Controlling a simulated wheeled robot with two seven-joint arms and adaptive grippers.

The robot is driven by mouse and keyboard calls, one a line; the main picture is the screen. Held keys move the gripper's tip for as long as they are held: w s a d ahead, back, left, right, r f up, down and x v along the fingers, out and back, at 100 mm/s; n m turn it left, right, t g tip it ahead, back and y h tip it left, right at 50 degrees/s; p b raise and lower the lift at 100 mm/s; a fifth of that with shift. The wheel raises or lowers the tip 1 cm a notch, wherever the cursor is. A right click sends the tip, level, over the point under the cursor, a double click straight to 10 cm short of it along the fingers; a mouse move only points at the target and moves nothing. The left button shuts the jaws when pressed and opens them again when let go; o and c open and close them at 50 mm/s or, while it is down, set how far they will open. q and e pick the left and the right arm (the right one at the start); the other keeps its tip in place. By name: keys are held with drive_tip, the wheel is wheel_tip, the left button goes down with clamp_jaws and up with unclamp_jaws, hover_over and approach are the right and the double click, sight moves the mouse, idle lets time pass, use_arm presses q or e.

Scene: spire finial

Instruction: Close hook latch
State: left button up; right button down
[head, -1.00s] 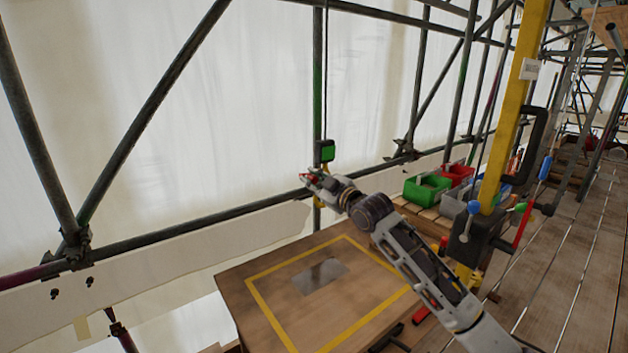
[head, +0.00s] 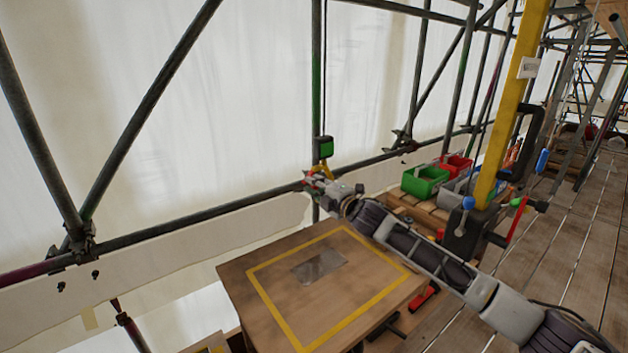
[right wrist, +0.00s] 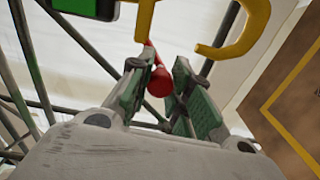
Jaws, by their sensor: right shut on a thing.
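A yellow hook (head: 323,169) hangs under a green block (head: 326,147) beside the scaffold pole. In the right wrist view the hook's curved tip (right wrist: 243,38) stands at upper right, with a gap between it and the shank (right wrist: 146,18). The red latch (right wrist: 160,80) points from the shank toward my gripper, away from the hook tip. My right gripper (head: 318,184) is at the hook. It also shows in the right wrist view (right wrist: 168,72), its green-padded fingers shut on the red latch. My left gripper is not in view.
A wooden box (head: 228,278) with a yellow square line and a grey plate (head: 320,266) on top stands below my arm. Green (head: 425,183) and red (head: 455,166) bins stand to the right. A yellow post (head: 513,110) and scaffold poles rise around.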

drive_tip(key=n, duration=0.1)
drive_tip(key=n+p, duration=0.1)
drive_tip(key=n, duration=0.1)
drive_tip(key=d+f+n+p, duration=0.1)
drive_tip(key=shift+w+n, duration=0.3)
drive_tip(key=shift+w, duration=0.05)
drive_tip(key=shift+w+d+f+n+p, duration=0.15)
drive_tip(key=shift+d+n, duration=0.1)
drive_tip(key=shift+n, duration=0.6)
drive_tip(key=shift+w+d+n+p, duration=0.15)
drive_tip(key=shift+d+n+p, duration=0.05)
drive_tip(key=shift+n, duration=0.7)
drive_tip(key=shift+w+d+f+n+p, duration=0.15)
drive_tip(key=shift+d+n, duration=0.1)
drive_tip(key=shift+n, duration=0.6)
drive_tip(key=c, duration=1.3)
unclamp_jaws()
drive_tip(key=shift+o, duration=0.2)
drive_tip(key=shift+w, duration=0.1)
drive_tip(key=shift+r, duration=0.1)
drive_tip(key=shift+d, duration=0.15)
